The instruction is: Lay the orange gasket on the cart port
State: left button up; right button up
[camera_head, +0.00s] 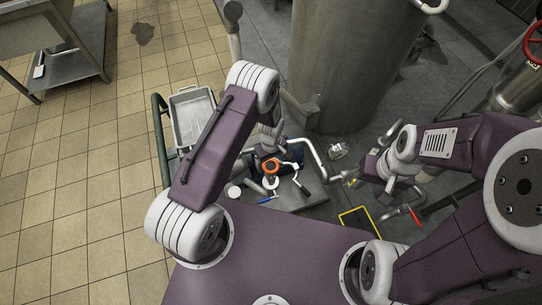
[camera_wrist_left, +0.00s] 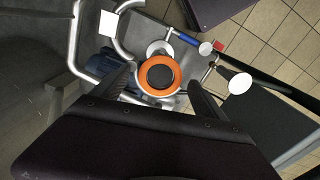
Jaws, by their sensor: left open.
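The orange gasket (camera_wrist_left: 160,58) is a ring around a dark round centre in the left wrist view. In the head view the gasket (camera_head: 266,163) shows over the cart (camera_head: 300,200). My left gripper (camera_wrist_left: 162,82) is open, with one finger on each side of the gasket and apparent gaps to both. In the head view my left gripper (camera_head: 269,151) is just above the gasket. I cannot tell whether the gasket rests on the cart port or on another fitting. A silver round part (camera_wrist_left: 158,47) shows partly behind it. My right gripper (camera_head: 362,181) is to the right; its jaws are unclear.
Bent steel pipes (camera_head: 314,153) and a blue-handled tool (camera_head: 267,199) are close to the gasket. A large steel tank (camera_head: 345,65) stands behind. A grey tray (camera_head: 193,117) is at left. A yellow-edged frame (camera_head: 357,220) is at right. The tiled floor at left is mostly clear.

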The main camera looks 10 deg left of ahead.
pick_arm(q)
notch_tip(320, 180, up, 11)
notch_tip(320, 180, up, 9)
jog(key=m, duration=0.4)
send_over(271, 166)
jog(key=s+a, duration=0.3)
jog(key=s, duration=0.1)
jog(key=s+a+r+m+t, duration=0.1)
jog(key=s+a+r+m, duration=0.2)
jog(key=s, duration=0.5)
notch_tip(271, 166, up, 2)
jog(key=shift+s+r+m, duration=0.1)
jog(key=shift+s+m, duration=0.25)
jog(key=shift+m, duration=0.55)
jog(key=shift+s, duration=0.1)
